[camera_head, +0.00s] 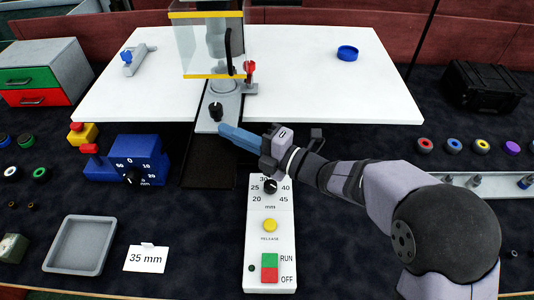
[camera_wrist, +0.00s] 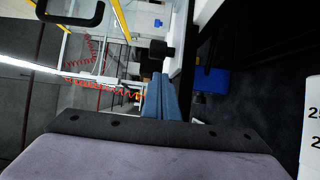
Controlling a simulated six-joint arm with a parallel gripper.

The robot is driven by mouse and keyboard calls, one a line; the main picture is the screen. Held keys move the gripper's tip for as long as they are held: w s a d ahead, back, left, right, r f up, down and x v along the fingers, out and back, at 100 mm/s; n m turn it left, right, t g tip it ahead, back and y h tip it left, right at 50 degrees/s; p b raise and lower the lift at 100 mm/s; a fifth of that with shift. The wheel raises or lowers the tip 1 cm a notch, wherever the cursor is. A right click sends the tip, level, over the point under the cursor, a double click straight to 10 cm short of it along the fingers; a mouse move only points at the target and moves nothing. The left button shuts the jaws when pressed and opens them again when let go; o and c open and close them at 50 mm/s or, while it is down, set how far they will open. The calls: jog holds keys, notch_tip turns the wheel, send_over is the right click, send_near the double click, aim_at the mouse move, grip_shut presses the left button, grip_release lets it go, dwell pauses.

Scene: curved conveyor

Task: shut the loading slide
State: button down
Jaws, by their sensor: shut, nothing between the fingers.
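The loading slide (camera_head: 205,122) is a grey plate that sticks out toward me from under the clear guarded press (camera_head: 208,45), over a dark track. A black knob (camera_head: 216,112) stands on it; the knob also shows in the wrist view (camera_wrist: 158,50). My gripper (camera_head: 224,130) has blue fingers, shut and empty. The fingertips are at the near end of the slide, just on my side of the knob. In the wrist view the shut fingers (camera_wrist: 165,92) point toward the knob; I cannot tell whether they touch the slide.
The white table (camera_head: 330,80) surrounds the press. A red-handled fitting (camera_head: 250,72) stands right of the slide. A blue dial box (camera_head: 138,160) is at left, and a control panel (camera_head: 270,215) with dial and buttons is in front. A grey tray (camera_head: 80,245) lies front left.

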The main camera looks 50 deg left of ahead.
jog(key=b+v, duration=0.2)
jog(key=v, duration=0.8)
jog(key=shift+s+d, duration=0.3)
jog(key=shift+d, duration=0.05)
jog(key=shift+f, duration=0.1)
